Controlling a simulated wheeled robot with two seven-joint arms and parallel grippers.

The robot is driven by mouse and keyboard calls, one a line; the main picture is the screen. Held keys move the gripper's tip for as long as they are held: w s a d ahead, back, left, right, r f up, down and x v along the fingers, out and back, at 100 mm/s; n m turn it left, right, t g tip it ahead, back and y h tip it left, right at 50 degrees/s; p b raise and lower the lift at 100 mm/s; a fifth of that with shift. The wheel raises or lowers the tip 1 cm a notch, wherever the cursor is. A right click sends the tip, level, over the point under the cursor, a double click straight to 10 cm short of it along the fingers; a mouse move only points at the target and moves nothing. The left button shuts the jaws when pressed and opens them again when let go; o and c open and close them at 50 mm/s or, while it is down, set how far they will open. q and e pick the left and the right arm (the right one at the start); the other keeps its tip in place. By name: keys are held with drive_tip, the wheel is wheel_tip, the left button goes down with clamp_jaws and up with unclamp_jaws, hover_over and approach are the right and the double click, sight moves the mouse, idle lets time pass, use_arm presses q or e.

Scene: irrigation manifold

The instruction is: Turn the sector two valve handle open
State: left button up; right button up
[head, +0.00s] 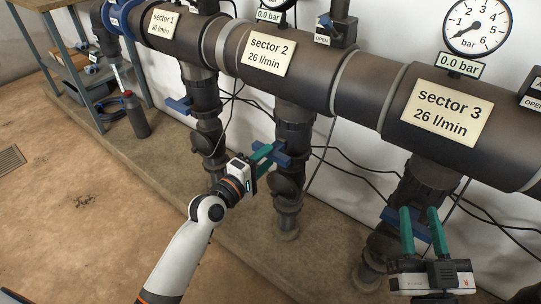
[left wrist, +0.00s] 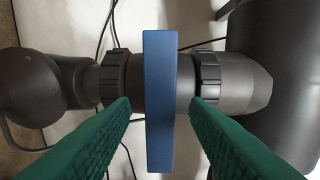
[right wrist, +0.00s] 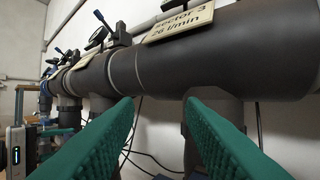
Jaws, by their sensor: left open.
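The sector two valve handle is a blue bar (head: 286,159) on the dark drop pipe under the sector 2 label (head: 267,54). In the left wrist view the handle (left wrist: 160,75) stands upright across the pipe, between my green fingers. My left gripper (head: 270,150) is open at this handle, with a gap visible on both sides of the bar. The fingers partly hide the handle in the head view. My right gripper (head: 420,210) is open in front of the sector 3 pipe. In the right wrist view no thing is held between its fingers.
A blue sector 3 handle (head: 393,217) lies just behind my right gripper. Another blue handle (head: 179,105) is on the sector 1 pipe. Black cables (head: 345,165) hang along the wall. A dark bottle (head: 135,115) stands near a shelf at left.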

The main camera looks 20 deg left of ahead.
sight(274, 151)
use_arm(q)
drive_tip(key=shift+x, duration=1.5)
use_arm(e)
drive_tip(key=shift+s+a+r+t+y, duration=0.1)
drive_tip(key=shift+s+r+t+y, duration=0.1)
drive_tip(key=shift+r+t, duration=0.3)
drive_tip(key=shift+s+r+t+y, duration=0.2)
drive_tip(key=shift+r+t, duration=0.1)
drive_tip(key=shift+r, duration=0.25)
use_arm(q)
drive_tip(key=shift+c, duration=0.3)
